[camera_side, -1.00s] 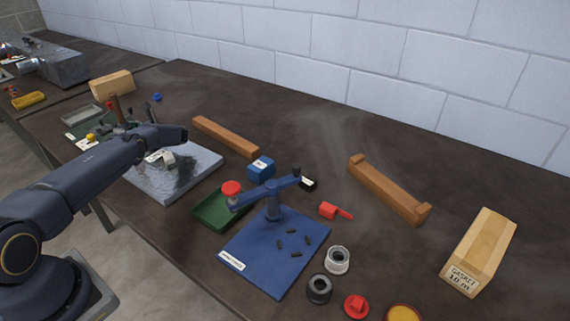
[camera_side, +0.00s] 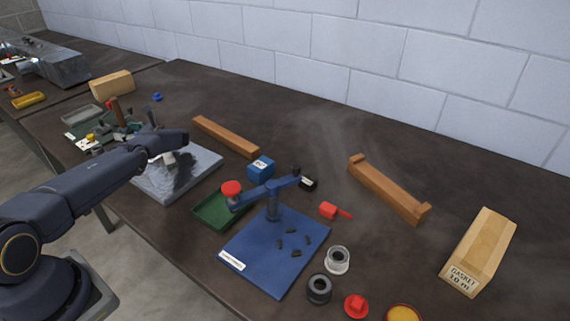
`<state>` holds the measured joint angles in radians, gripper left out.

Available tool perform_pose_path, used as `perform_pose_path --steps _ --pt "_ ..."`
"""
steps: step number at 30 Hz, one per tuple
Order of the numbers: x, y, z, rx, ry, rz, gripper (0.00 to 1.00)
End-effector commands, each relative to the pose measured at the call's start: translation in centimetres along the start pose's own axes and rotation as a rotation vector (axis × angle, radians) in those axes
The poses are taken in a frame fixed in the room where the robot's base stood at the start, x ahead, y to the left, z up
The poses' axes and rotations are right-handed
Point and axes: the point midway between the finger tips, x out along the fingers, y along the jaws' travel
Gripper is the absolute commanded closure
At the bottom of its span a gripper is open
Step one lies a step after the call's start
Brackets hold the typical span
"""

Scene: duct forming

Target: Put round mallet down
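My arm reaches over a metal sheet (camera_side: 205,160) at the left of the bench, and its wrist is bent above the sheet. My gripper is hard to make out behind and below the wrist, and I cannot see its fingers clearly. A small pale part shows under the wrist, over the sheet. I cannot pick out the round mallet with certainty. A brown upright handle-like piece (camera_side: 118,112) stands among small tools behind my arm; its head is not clear. Whether anything is in my gripper is hidden.
A brown wooden bar (camera_side: 226,136), a blue box (camera_side: 261,168) and a green tray (camera_side: 208,213) lie right of the sheet. A blue fixture (camera_side: 270,245) stands nearer the front. A cradle-like wooden piece (camera_side: 388,188) and a gasket box (camera_side: 480,252) are farther right. The back middle is clear.

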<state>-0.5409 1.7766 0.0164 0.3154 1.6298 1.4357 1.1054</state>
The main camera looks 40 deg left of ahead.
Motion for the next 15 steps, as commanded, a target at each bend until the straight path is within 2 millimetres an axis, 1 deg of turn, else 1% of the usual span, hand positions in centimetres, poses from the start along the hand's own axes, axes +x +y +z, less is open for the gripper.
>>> perform_pose_path --steps 8,14,15 --pt "0.0 0.0 0.1 0.001 0.001 0.001 0.29" --pt "0.0 0.1 1.4 0.001 0.002 0.001 0.29" --pt "-1.5 -0.1 1.2 0.003 0.000 -0.005 0.29"
